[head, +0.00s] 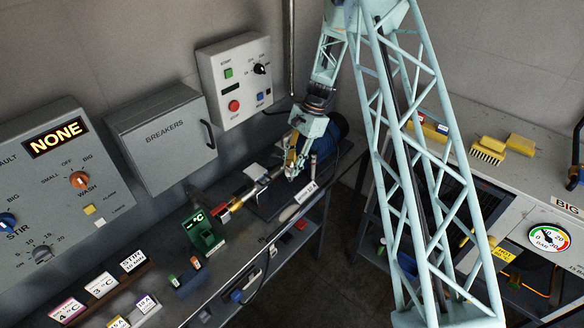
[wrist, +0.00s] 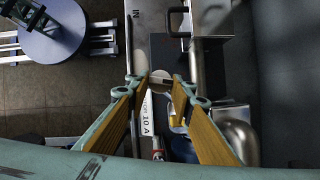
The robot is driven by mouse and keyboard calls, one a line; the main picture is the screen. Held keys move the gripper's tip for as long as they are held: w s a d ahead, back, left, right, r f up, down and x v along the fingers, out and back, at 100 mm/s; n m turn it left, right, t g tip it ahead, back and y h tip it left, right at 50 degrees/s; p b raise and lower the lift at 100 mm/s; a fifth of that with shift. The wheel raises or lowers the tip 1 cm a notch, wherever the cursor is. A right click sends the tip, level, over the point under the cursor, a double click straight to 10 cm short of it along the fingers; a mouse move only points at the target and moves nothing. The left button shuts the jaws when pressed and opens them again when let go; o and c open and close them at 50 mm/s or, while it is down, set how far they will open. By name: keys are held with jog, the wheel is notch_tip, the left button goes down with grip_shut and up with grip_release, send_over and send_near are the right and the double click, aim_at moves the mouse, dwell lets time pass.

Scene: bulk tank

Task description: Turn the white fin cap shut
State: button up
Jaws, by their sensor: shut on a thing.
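The white fin cap (wrist: 160,76) shows in the wrist view as a small pale round piece between my fingertips. My gripper (wrist: 160,86) is shut on it, one finger at each side. The fingers hide part of its edges. In the head view my gripper (head: 291,164) is low over the back bench, near the wall. The cap is too small and too covered there to make out. I cannot tell how far the cap is turned.
A label reading 10 A (head: 306,192) is at the bench's front edge. A green display unit (head: 204,236) stands left of my gripper. A start/stop box (head: 236,80) and a breakers box (head: 163,135) hang on the wall behind. Yellow brushes (head: 489,150) lie on the right bench.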

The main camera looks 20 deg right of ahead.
jog(key=shift+n+g, duration=0.4)
jog(key=shift+n, duration=0.7)
jog(key=o, duration=0.9)
jog(key=shift+a, duration=0.1)
jog(key=shift+c, duration=0.2)
jog(key=shift+w, duration=0.1)
jog(key=v, duration=1.2)
jog(key=shift+a+r, duration=0.15)
